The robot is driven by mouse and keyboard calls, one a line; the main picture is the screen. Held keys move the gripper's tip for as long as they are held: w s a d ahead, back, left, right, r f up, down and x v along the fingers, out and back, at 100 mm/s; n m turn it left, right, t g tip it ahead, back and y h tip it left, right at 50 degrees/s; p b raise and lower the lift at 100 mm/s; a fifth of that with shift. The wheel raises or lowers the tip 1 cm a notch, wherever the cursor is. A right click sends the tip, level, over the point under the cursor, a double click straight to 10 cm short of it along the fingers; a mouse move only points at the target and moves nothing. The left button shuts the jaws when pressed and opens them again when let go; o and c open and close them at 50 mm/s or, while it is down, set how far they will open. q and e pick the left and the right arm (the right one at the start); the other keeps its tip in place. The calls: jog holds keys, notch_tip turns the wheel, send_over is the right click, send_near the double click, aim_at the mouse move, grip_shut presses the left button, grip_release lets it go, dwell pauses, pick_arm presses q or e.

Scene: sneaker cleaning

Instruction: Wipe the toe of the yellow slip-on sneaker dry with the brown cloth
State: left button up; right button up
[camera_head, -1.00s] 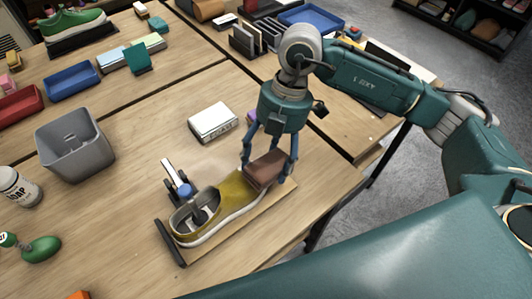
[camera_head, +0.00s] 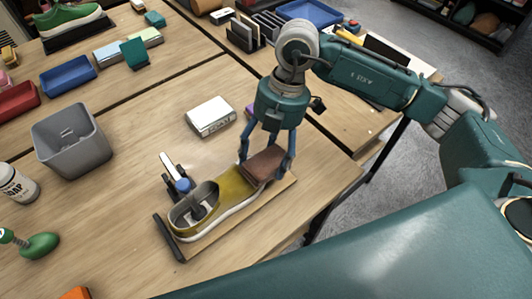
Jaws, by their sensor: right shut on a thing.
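The yellow slip-on sneaker (camera_head: 232,190) sits on a flat wooden board with a stand (camera_head: 167,236) at its heel end. Its toe points to the upper right. The brown cloth (camera_head: 268,161), folded into a block, lies against the toe and hides part of it. My right gripper (camera_head: 266,168) points down from above, shut on the cloth with one finger on each side. My left gripper is not in view.
A white box (camera_head: 211,117) lies behind the sneaker. A grey bin (camera_head: 72,138), a soap bottle (camera_head: 17,184) and a green brush-like object (camera_head: 38,244) stand to the left. Trays and a green shoe (camera_head: 68,17) are at the back. The table's right edge is close to the sneaker.

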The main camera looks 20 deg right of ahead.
jog(key=shift+a+f+b, duration=0.2)
jog(key=shift+f+b, duration=0.25)
jog(key=shift+f, duration=0.25)
jog(key=shift+w+a+r, duration=0.15)
jog(key=shift+w+a, duration=0.2)
jog(key=shift+w, duration=0.35)
jog(key=w+a, duration=0.2)
jog(key=w, duration=0.3)
jog(key=shift+w+a, duration=0.25)
jog(key=shift+w, duration=0.15)
jog(key=shift+b, duration=0.35)
